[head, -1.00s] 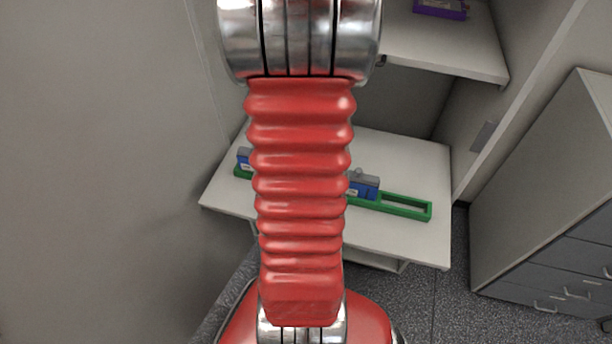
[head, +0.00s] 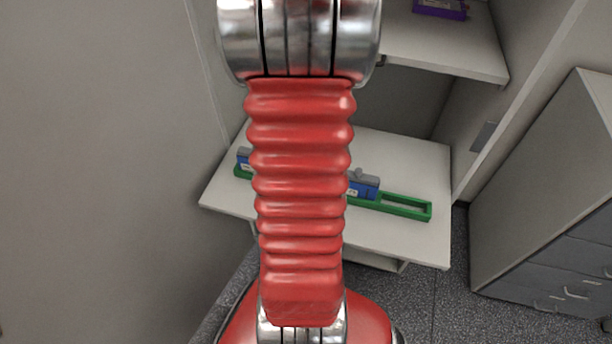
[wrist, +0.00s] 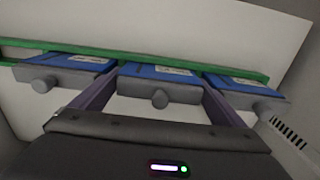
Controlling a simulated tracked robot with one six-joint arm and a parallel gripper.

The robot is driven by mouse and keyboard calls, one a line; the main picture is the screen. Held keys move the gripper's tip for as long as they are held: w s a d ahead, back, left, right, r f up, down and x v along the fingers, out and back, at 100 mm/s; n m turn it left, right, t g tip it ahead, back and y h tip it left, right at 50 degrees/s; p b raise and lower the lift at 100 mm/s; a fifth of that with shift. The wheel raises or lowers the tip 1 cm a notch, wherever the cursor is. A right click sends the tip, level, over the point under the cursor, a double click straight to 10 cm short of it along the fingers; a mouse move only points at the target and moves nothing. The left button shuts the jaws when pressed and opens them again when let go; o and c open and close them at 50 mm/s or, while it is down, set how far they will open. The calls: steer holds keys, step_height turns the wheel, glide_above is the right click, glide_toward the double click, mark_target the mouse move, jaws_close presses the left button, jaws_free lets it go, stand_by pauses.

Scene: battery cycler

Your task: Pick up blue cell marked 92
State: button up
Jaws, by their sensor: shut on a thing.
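Three blue cells with grey ends and round grey knobs sit side by side in the wrist view. The middle blue cell (wrist: 158,86) is between the two purple fingers of my gripper (wrist: 160,80), which is shut on it. Its white label is too small to read, so I cannot tell its number. The left cell (wrist: 65,70) and right cell (wrist: 243,90) sit just outside the fingers. The cells stand at a green rack (wrist: 195,66). In the head view the rack (head: 403,213) shows with blue cells (head: 362,186) (head: 243,160); my arm hides its middle and my gripper.
The rack stands on a white shelf (head: 410,242), with an empty slot at its right end. An upper shelf (head: 440,50) holds a purple item (head: 440,8). A grey drawer cabinet (head: 550,190) stands at the right, and a wall is close on the left.

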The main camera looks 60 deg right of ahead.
steer(key=shift+c, duration=1.4)
steer(key=shift+r, duration=0.2)
step_height(320, 180, up, 18)
steer(key=shift+s+f, duration=0.1)
steer(key=shift+f, duration=0.05)
